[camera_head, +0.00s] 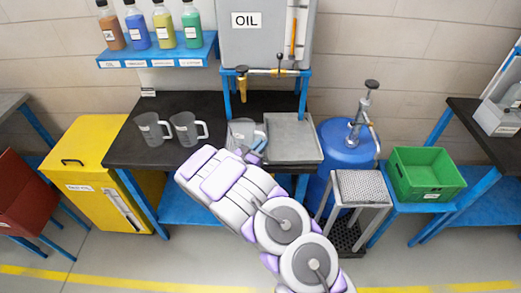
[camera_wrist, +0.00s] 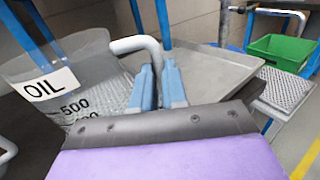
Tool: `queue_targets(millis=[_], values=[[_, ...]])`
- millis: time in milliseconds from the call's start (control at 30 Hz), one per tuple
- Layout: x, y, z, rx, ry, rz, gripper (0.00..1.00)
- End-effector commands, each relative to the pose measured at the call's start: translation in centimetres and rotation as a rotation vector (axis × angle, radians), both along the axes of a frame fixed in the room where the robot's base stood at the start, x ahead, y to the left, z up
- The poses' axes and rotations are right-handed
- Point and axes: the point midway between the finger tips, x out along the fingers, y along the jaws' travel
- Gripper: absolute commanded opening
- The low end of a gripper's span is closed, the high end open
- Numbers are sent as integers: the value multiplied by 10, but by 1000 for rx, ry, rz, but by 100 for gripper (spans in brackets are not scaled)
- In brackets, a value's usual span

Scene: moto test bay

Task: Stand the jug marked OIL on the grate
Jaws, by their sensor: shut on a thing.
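The jug marked OIL (camera_wrist: 85,75) is grey and see-through, with a scale on its side. In the head view the jug (camera_head: 238,130) is upright at the black bench, below the brass tap of the OIL tank, partly hidden by my arm. My gripper (camera_wrist: 157,72) has its blue fingers shut on the jug's pale handle (camera_wrist: 135,43). Whether the jug's base touches the bench is hidden. A perforated metal grate (camera_head: 362,187) tops a small stand right of the bench; the wrist view also shows it (camera_wrist: 286,90).
A grey metal tray (camera_head: 292,137) lies right of the jug. Two other jugs (camera_head: 151,129) (camera_head: 185,128) stand left on the bench. A blue drum with a pump (camera_head: 346,147) is behind the stand. A green crate (camera_head: 426,175) is right of it.

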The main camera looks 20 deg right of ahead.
Motion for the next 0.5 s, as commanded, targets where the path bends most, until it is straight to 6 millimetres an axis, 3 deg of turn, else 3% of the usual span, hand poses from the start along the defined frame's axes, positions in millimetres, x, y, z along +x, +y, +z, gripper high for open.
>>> queue_targets(millis=[500], values=[[45,-15,-8,6,-2,0,0]])
